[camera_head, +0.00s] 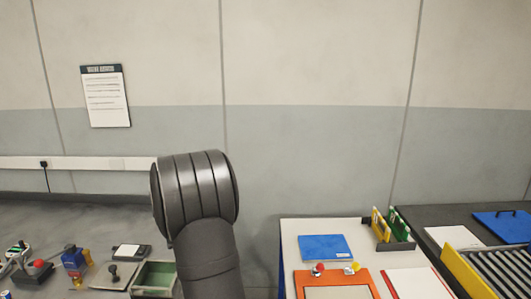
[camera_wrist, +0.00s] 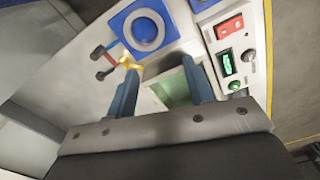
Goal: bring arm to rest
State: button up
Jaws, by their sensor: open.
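My gripper (camera_wrist: 160,68) shows in the wrist view, its two blue-grey fingers spread apart with nothing held between them. It hangs over a pale panel (camera_wrist: 85,70). A green-floored recess (camera_wrist: 173,88) shows between and beyond the fingers. A small yellow cross-shaped piece (camera_wrist: 129,64) lies by the left fingertip; whether they touch I cannot tell. In the head view, my dark grey arm rises at the centre, and its bent joint stands out against the wall. My gripper is not visible there.
In the head view, a white table (camera_head: 290,240) with a blue folder (camera_head: 325,248) and an orange board (camera_head: 330,277) stands right of my arm; a green-lined box (camera_head: 154,279) lies left.

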jog(key=a+f, duration=0.2)
jog(key=a, duration=0.1)
jog(key=a+f, duration=0.3)
jog(key=a, duration=0.1)
jog(key=a+f, duration=0.2)
jog(key=a, duration=0.2)
jog(key=shift+s+a+f, duration=0.1)
jog(key=shift+a+f, duration=0.1)
jog(key=shift+a, duration=0.05)
jog(key=shift+d+f, duration=0.1)
jog(key=shift+f, duration=0.7)
jog(key=shift+r, duration=0.25)
jog(key=shift+d+r, duration=0.3)
jog(key=shift+r, duration=0.6)
jog(key=d+r, duration=0.6)
jog(key=d, duration=0.4)
jog(key=shift+s+a+r, duration=0.1)
jog(key=shift+s+a, duration=0.25)
jog(key=shift+a, duration=0.5)
jog(key=shift+s+a, duration=0.3)
jog(key=shift+a, duration=0.55)
jog(key=shift+s+a+r, duration=0.1)
jog(key=shift+s+a, duration=0.25)
jog(key=shift+a, duration=0.5)
